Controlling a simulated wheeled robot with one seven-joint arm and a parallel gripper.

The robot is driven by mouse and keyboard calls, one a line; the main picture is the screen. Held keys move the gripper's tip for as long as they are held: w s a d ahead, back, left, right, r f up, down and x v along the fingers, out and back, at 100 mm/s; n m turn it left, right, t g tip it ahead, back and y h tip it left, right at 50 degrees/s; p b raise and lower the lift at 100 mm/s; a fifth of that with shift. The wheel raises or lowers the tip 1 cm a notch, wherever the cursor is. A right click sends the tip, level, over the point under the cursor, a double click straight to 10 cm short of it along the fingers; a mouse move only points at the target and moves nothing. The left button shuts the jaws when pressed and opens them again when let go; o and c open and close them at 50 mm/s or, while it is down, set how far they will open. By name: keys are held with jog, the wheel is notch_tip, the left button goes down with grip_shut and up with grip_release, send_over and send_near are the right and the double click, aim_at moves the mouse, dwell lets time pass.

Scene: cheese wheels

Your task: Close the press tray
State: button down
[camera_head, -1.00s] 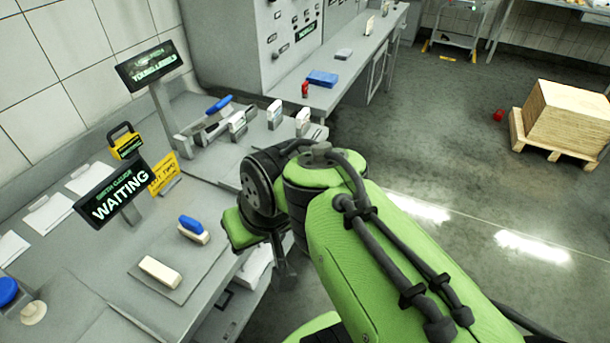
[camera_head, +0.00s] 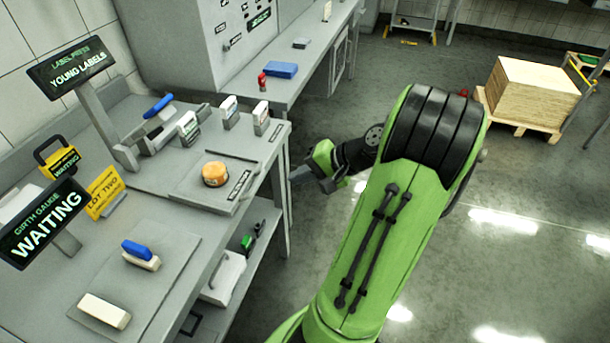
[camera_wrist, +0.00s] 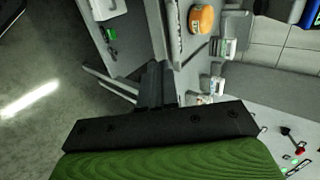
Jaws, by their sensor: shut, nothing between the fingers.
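The press tray (camera_head: 190,188) is a flat grey plate lying out at the front edge of the bench, below the label press (camera_head: 160,130). An orange cheese wheel (camera_head: 215,174) sits on it; the wheel also shows at the top of the wrist view (camera_wrist: 203,19). My gripper (camera_head: 300,174) is right of the tray, past the bench's front edge and apart from it. Its dark fingers (camera_wrist: 154,84) are shut with nothing between them. In the wrist view, the bench edge and tray side lie just beyond the fingertips.
The label press sign (camera_head: 80,68) reads "YOUNG LABELS"; the girth gauge sign (camera_head: 45,222) reads "WAITING". White stamp-like blocks (camera_head: 230,113) stand behind the tray. A shelf (camera_head: 240,265) under the bench holds a white container. Open floor lies to the right, with a wooden pallet load (camera_head: 530,90) further off.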

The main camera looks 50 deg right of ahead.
aim_at(214, 168)
jog(key=w+r+b+x, duration=0.1)
jog(key=b+x, duration=0.1)
jog(key=x, duration=0.6)
jog(key=shift+w+a, duration=0.15)
jog(key=shift+a, duration=0.15)
jog(key=w+a+p, duration=0.1)
jog(key=w, duration=0.3)
jog(key=w+a+p, duration=0.1)
jog(key=w+a, duration=0.1)
jog(key=w, duration=0.3)
jog(key=w+a+p, duration=0.1)
jog(key=w+a, duration=0.1)
jog(key=w, duration=0.2)
jog(key=shift+w+r, duration=0.1)
jog(key=shift+w, duration=0.3)
